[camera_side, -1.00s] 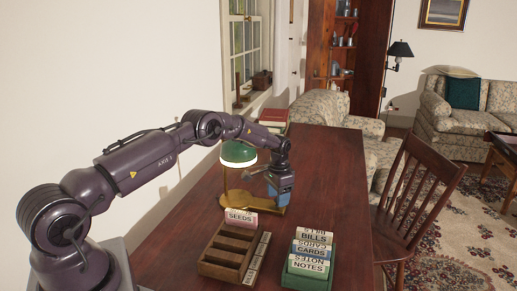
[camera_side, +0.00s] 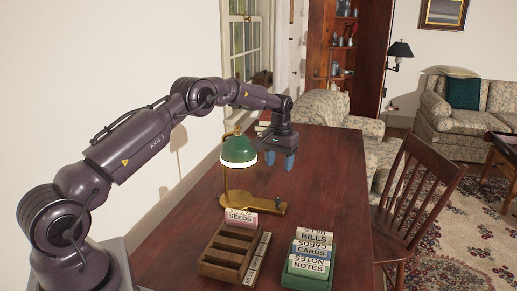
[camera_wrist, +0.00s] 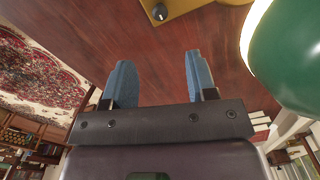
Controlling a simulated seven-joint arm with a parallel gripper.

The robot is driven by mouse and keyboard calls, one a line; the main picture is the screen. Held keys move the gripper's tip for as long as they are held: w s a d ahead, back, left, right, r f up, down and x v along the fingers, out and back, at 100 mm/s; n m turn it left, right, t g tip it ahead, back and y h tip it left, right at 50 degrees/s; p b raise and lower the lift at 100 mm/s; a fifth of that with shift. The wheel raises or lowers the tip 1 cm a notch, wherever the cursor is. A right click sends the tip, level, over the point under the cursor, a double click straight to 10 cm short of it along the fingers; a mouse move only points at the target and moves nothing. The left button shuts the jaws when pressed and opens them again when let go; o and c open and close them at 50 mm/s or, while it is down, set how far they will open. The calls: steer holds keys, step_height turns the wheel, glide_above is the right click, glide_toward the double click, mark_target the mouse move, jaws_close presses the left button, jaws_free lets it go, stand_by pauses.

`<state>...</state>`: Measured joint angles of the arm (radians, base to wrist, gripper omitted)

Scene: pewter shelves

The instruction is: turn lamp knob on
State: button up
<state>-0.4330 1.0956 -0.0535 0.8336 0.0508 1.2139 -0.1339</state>
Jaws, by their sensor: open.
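The desk lamp has a green shade (camera_side: 239,151) and a brass base (camera_side: 250,207) on the wooden desk. The shade's lower rim glows bright white. A small dark knob (camera_side: 277,202) sits at the right end of the base. In the wrist view the knob (camera_wrist: 159,12) shows near the top edge on the brass base (camera_wrist: 185,8), and the shade (camera_wrist: 285,55) is at the right. My gripper (camera_side: 283,162) is open and empty, its blue fingers pointing down, above the desk and apart from the knob. In the wrist view the fingers (camera_wrist: 157,62) stand apart with nothing between them.
A wooden card tray (camera_side: 222,268) and a green card box (camera_side: 307,279) with labelled cards stand at the front of the desk (camera_side: 340,190). Books lie at the desk's back left. A wooden chair (camera_side: 415,200) is at the right. The desk's right half is mostly clear.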

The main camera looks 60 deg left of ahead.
steer(key=s+d+r+m, duration=0.2)
steer(key=s+d+r, duration=1)
steer(key=s, duration=0.1)
steer(key=shift+s+d+m+t, duration=0.25)
steer(key=shift+s+m+t, duration=0.05)
steer(key=shift+s+m, duration=0.1)
steer(key=shift+f, duration=0.1)
steer(key=s+d+r+m+t, duration=0.1)
steer(key=s+d+r, duration=0.3)
steer(key=s, duration=0.5)
steer(key=s+d+r+m+t, duration=0.2)
steer(key=s+d+r+t, duration=0.2)
steer(key=s, duration=0.5)
steer(key=shift+s+d, duration=0.4)
steer(key=shift+d, duration=0.75)
stand_by(3.2)
